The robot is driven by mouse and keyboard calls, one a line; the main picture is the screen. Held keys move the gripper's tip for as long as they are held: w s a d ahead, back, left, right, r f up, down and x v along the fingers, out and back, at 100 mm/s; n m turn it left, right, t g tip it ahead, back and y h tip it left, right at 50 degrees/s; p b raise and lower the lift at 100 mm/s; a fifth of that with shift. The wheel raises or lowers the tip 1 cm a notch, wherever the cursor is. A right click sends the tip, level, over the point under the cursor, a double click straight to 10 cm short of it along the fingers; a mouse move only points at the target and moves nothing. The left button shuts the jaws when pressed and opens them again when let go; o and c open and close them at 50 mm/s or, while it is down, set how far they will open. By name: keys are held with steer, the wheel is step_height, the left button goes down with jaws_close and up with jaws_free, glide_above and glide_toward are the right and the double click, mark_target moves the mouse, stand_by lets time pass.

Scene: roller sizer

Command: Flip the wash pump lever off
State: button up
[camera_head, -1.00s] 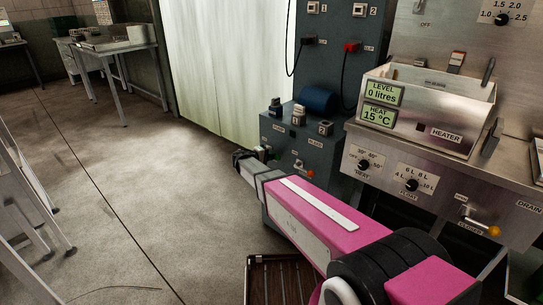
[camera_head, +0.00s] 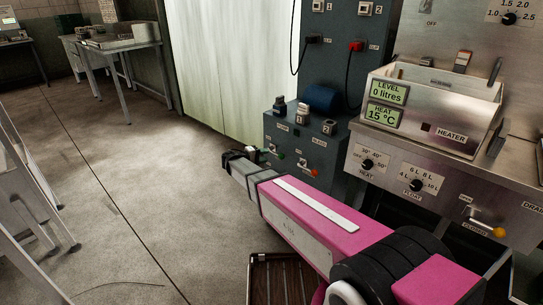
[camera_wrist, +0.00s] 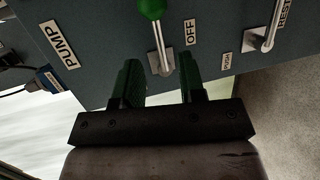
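The wash pump lever is a metal stem with a green knob (camera_wrist: 151,9) on a dark grey panel in the wrist view, beside a PUMP label and an OFF label (camera_wrist: 191,32). Its stem runs from the knob towards my gripper, with the plate between the lines of my fingers. My gripper (camera_wrist: 161,78) is open, with two green-padded fingers apart and nothing between them. The lever appears just beyond the fingertips; I cannot tell whether they touch. In the head view my gripper (camera_head: 254,156) is at the left side of the dark control box.
A second lever (camera_wrist: 264,38) by PUSH and RESET labels is right of the fingers in the wrist view. The dark control box (camera_head: 330,150) carries switches and a red-knobbed lever (camera_head: 313,172). A steel heater unit (camera_head: 440,112) stands to its right. Open floor (camera_head: 130,190) lies left.

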steer(key=shift+v, duration=2.05)
steer(key=s+d+f+m+g+y, duration=0.1)
steer(key=s+d+f+g+y, duration=0.2)
steer(key=s+d, duration=0.4)
steer(key=s+d+f+m+g+y, duration=0.25)
steer(key=s+d, duration=0.25)
steer(key=d, duration=0.5)
steer(key=s+d+m+g+y, duration=0.2)
steer(key=s+d+y, duration=0.3)
steer(key=s+y, duration=0.3)
steer(key=s+m, duration=0.1)
steer(key=s, duration=0.2)
steer(key=shift+s, duration=0.3)
steer(key=shift+f+g, duration=0.1)
steer(key=shift+g, duration=0.15)
